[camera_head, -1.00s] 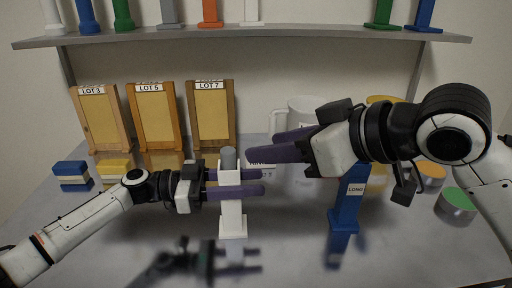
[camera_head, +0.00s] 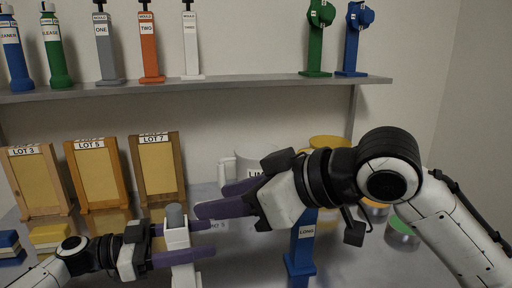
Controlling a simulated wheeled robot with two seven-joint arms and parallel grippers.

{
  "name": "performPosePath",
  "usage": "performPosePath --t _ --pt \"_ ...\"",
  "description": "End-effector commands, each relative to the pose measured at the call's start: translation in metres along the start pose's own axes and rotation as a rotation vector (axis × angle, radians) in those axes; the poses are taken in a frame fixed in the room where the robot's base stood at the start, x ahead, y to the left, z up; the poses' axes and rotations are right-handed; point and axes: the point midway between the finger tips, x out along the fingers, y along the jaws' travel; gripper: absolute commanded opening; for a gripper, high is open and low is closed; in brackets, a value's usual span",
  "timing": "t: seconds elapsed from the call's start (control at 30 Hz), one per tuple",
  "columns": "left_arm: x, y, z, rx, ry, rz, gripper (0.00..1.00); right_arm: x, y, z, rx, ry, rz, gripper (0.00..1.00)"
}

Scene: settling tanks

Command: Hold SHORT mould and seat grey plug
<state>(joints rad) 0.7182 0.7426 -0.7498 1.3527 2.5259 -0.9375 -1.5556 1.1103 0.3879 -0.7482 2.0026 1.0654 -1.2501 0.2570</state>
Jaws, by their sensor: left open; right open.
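A white upright mould (camera_head: 178,240) stands at lower centre-left; my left gripper hides part of it, and I read no name on it. A grey plug (camera_head: 175,216) stands upright at its top; how deep it sits I cannot tell. My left gripper (camera_head: 184,244) is open, with one purple finger behind the white mould and one in front. My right gripper (camera_head: 212,200) is open and empty, its fingertips just right of the grey plug and apart from it in the picture. A blue mould (camera_head: 301,257) labelled LONG stands to the right.
Lot-marked wooden frames (camera_head: 95,178) stand at the left behind my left arm. A white jug (camera_head: 228,166) and round tins (camera_head: 402,232) are behind and beside my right arm. A shelf (camera_head: 200,86) above holds several coloured tools.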

Motion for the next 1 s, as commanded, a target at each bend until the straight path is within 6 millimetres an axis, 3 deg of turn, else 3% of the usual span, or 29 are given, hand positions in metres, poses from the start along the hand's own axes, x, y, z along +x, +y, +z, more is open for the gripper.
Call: performPosePath --t 0.6,1.0 --pt "-0.107 0.000 0.001 -0.002 -0.002 -0.002 0.57 0.000 0.000 0.000 0.000 0.000 0.000 0.42" --pt "-0.119 0.000 0.000 -0.001 -0.001 -0.001 0.57 0.000 0.000 0.000 0.000 0.000 0.000 0.42"
